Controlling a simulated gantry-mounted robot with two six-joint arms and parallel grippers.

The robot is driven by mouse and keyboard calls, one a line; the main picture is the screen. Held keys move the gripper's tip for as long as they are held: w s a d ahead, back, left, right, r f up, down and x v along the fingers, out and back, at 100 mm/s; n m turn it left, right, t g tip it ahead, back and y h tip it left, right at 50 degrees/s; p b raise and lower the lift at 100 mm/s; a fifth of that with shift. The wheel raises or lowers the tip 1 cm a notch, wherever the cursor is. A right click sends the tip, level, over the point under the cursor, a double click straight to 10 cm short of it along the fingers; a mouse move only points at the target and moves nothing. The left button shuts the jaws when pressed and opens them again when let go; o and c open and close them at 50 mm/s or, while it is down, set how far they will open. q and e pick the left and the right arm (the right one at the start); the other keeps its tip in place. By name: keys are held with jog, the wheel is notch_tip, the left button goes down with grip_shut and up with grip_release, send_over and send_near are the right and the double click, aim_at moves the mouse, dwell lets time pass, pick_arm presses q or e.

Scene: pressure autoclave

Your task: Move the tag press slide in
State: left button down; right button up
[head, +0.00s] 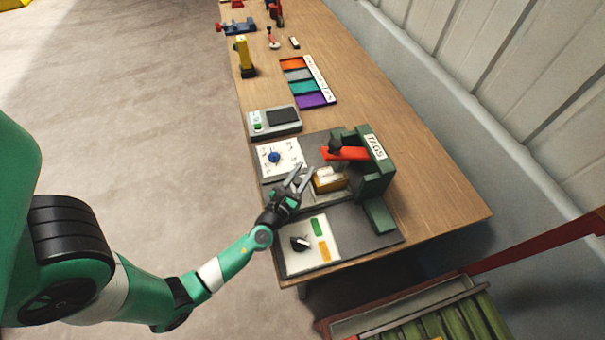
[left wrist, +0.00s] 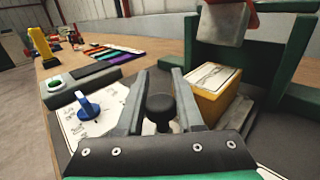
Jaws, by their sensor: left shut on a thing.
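The tag press (head: 375,175) is a dark green frame labelled TAGS with a red lever (head: 345,154), on a dark plate near the table's near end. Its slide (head: 327,183) shows as a yellow block with a pale tag on top, in front of the frame. In the left wrist view the yellow block (left wrist: 213,93) sits right of my fingers, below the grey press head (left wrist: 223,27). My left gripper (head: 301,178) is shut on a black knob (left wrist: 160,106), which appears to be the slide's handle. The knob's base is mostly hidden. My right gripper is not in view.
A white panel with a blue dial (head: 274,157) lies beside my left gripper. Another white panel (head: 305,245) with a black knob and green and orange marks lies nearer. A grey device (head: 275,122), coloured strips (head: 309,82) and a yellow object (head: 244,57) stand farther along the table.

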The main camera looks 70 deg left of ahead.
pick_arm(q)
jog(key=c, duration=0.9)
grip_release()
jog(key=shift+w+d+f, duration=0.1)
jog(key=shift+c, duration=0.2)
jog(key=o, duration=0.4)
jog(key=shift+w, duration=0.2)
jog(key=shift+s, duration=0.1)
jog(key=v, duration=1)
jog(key=shift+s+d+p, duration=0.2)
jog(key=shift+s+p, duration=0.05)
jog(key=shift+p, duration=0.05)
jog(key=shift+s+d, duration=0.25)
jog(key=shift+s, duration=0.2)
jog(key=shift+w, duration=0.1)
